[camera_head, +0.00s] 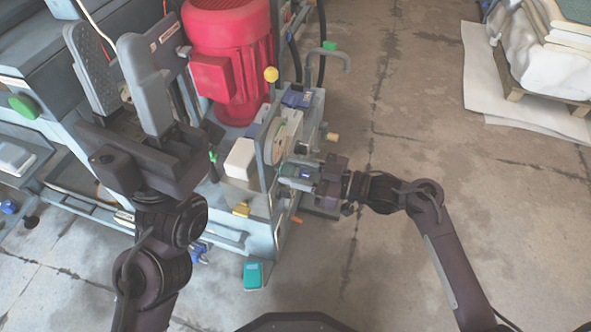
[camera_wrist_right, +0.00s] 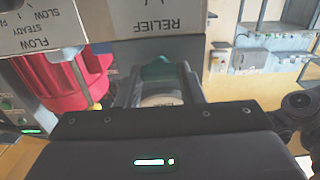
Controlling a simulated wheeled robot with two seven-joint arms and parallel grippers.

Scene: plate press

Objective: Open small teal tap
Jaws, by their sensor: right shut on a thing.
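The small teal tap (camera_wrist_right: 157,70) sits under a plate marked RELIEF in the right wrist view, between the two fingers. In the head view a bit of its teal (camera_head: 290,170) shows at the side of the press unit. My right gripper (camera_head: 304,174) is shut on it, coming in from the right; it also shows in the right wrist view (camera_wrist_right: 158,92). The fingers hide much of the tap, and I cannot tell how far it is turned. My left gripper (camera_head: 112,45) is open and empty, raised at the left in front of the grey machine.
A red motor (camera_head: 228,60) stands on the press unit, with a yellow knob (camera_head: 271,74) and a round gauge (camera_head: 280,142) near my right gripper. A larger teal piece (camera_head: 253,275) is low at the front. A loaded pallet (camera_head: 545,85) is far right; floor between is clear.

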